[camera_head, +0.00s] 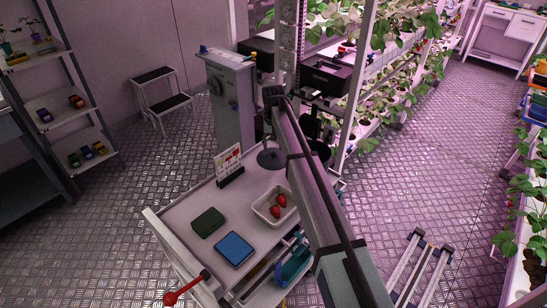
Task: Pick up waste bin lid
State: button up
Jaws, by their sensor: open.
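I cannot make out the waste bin lid for certain. A flat, dark grey round disc (271,158) lies at the far end of the white cart (183,198), just left of the long beam that crosses the view. It may be the lid. A black round piece (318,150) shows right of the beam, partly covered, and I cannot tell what it is. I cannot pick out my gripper or its fingers in this view.
The cart holds a small sign (229,165), a dark green box (208,222), a blue box (235,249) and a white tray (264,221) with red strawberries (278,208). A grey cabinet (231,105) stands behind. Plant racks (375,75) stand right. A step stool (163,98) stands back left.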

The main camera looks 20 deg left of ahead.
aim_at(274, 153)
notch_tip(274, 153, down, 4)
jog(key=shift+w+f+p, duration=0.1)
jog(key=shift+f+p, duration=0.05)
jog(key=shift+p, duration=0.65)
grip_shut()
